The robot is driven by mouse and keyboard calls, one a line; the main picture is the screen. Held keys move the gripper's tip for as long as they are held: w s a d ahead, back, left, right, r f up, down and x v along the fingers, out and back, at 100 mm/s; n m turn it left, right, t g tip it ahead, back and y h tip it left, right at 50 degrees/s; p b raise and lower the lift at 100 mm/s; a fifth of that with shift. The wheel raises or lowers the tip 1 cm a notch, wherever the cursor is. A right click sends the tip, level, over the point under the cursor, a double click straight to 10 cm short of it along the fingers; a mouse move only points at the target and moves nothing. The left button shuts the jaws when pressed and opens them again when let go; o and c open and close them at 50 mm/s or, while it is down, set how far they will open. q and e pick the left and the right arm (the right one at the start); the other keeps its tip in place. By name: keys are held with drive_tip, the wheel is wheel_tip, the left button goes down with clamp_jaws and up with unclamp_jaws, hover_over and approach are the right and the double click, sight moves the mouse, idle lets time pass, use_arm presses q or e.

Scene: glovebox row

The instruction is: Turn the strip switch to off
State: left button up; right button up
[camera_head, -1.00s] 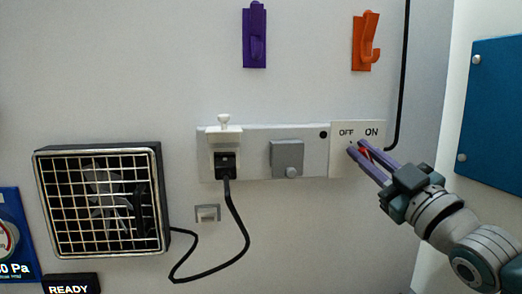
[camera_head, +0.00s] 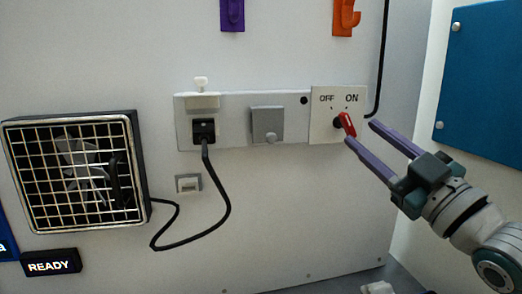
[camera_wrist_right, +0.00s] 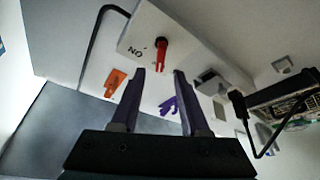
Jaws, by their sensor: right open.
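The strip switch is a red knob (camera_head: 346,124) on a white plate (camera_head: 325,130) marked OFF on the left and ON on the right. The plate is at the right end of a grey wall strip. The knob's red bar is tilted, its upper end toward the upper left in the head view. My right gripper (camera_head: 360,132) is open and empty, just right of the knob and apart from it. In the right wrist view, the red knob (camera_wrist_right: 163,53) shows beyond and between the open fingertips (camera_wrist_right: 160,71). My left gripper is out of view.
The grey strip (camera_head: 233,132) holds a black plug (camera_head: 204,131) with a cable running to a caged fan (camera_head: 75,170). A blue panel (camera_head: 488,85) stands on the right.

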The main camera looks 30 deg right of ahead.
drive_tip(key=v, duration=0.3)
drive_tip(key=shift+s+b, duration=0.3)
drive_tip(key=shift+b, duration=0.05)
drive_tip(key=shift+f, duration=0.1)
idle(0.4)
